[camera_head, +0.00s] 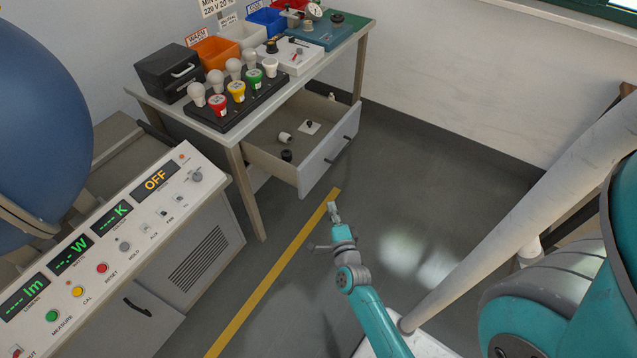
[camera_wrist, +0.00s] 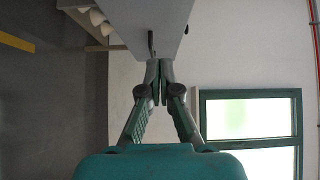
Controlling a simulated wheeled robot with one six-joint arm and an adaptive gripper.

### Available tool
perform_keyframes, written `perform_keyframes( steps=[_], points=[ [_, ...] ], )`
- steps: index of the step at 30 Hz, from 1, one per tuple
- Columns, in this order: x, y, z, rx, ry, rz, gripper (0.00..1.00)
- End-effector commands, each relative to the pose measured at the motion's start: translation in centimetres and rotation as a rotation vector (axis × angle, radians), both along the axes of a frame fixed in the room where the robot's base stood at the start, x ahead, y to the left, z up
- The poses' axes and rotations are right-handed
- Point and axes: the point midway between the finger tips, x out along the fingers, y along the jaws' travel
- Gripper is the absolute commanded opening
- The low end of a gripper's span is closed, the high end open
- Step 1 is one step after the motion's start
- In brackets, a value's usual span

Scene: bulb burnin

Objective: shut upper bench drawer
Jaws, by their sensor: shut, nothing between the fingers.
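The upper bench drawer stands pulled out from under the bench, and its pale grey front (camera_head: 327,154) faces my arm. A dark bar handle is on that front. Inside the drawer (camera_head: 262,151) lie a few small parts. My gripper (camera_head: 333,207) is shut and empty, in front of and apart from the drawer front in the head view. In the wrist view my gripper (camera_wrist: 159,64) points at a grey panel (camera_wrist: 140,15), which looks like the drawer front, with a dark handle (camera_wrist: 151,42) close to the fingertips. I cannot tell whether they touch.
The bench top (camera_head: 352,42) carries a lamp rack (camera_head: 243,108), bins and a black box (camera_head: 170,72). A bench leg (camera_head: 247,195) stands left of the drawer. A control console (camera_head: 110,245) fills the lower left. Floor before the drawer is clear, with a yellow line (camera_head: 272,272).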

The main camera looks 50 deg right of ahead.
Motion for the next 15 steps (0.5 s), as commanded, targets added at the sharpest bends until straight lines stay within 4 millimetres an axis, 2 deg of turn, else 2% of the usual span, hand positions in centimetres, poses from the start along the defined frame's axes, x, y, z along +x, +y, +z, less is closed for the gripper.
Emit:
perform_keyframes(
  steps=[8,15],
  points=[
    [1.6,-1.8,0.0,0.013,-0.017,-0.011,0.00],
    [4.7,-4.4,0.0,0.011,-0.015,-0.010,0.00]
  ],
)
